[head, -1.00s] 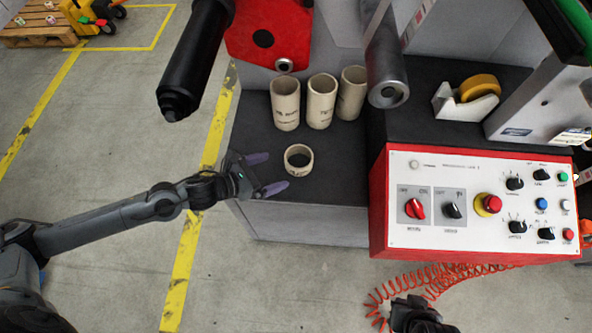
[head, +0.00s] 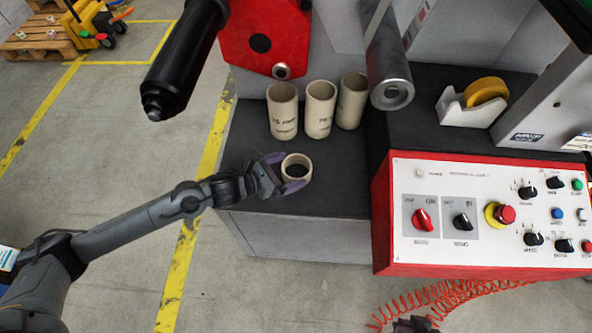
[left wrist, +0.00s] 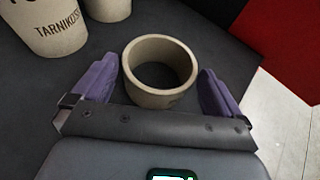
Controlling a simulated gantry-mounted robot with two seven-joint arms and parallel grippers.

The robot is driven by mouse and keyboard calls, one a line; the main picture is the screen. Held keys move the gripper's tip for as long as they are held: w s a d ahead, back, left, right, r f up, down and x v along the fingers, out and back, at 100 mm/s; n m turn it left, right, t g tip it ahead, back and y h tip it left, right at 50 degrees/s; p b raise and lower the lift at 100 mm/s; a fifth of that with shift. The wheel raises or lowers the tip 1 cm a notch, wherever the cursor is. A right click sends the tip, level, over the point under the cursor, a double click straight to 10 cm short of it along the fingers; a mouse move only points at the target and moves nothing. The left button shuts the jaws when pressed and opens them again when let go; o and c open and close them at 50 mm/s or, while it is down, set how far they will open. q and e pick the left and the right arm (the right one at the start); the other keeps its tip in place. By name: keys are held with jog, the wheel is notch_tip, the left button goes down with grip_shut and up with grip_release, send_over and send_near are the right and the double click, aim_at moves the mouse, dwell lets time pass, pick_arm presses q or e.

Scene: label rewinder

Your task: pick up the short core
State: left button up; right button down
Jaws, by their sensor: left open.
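The short core (head: 297,167) is a low beige ring standing on end on the dark grey bench top. It also shows in the left wrist view (left wrist: 160,94), in front of the palm. My left gripper (head: 281,172) is open, with its purple fingers reaching on either side of the core. In the left wrist view the left gripper's fingers (left wrist: 160,86) flank the core, with a small gap visible at each side. Part of my right arm shows at the bottom edge of the head view; its fingers are not visible.
Three tall beige cores (head: 319,109) stand behind the short core. A black shaft (head: 182,62) overhangs at upper left and a metal roller (head: 391,88) at upper right. A red-sided control panel (head: 480,215) stands right. A tape dispenser (head: 470,106) sits behind it.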

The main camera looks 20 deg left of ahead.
aim_at(308, 164)
pick_arm(q)
jog(key=shift+b+x, duration=0.4)
jog(key=shift+x, duration=1.6)
jog(key=c, duration=0.7)
jog(key=shift+o, duration=0.2)
jog(key=shift+r, duration=0.1)
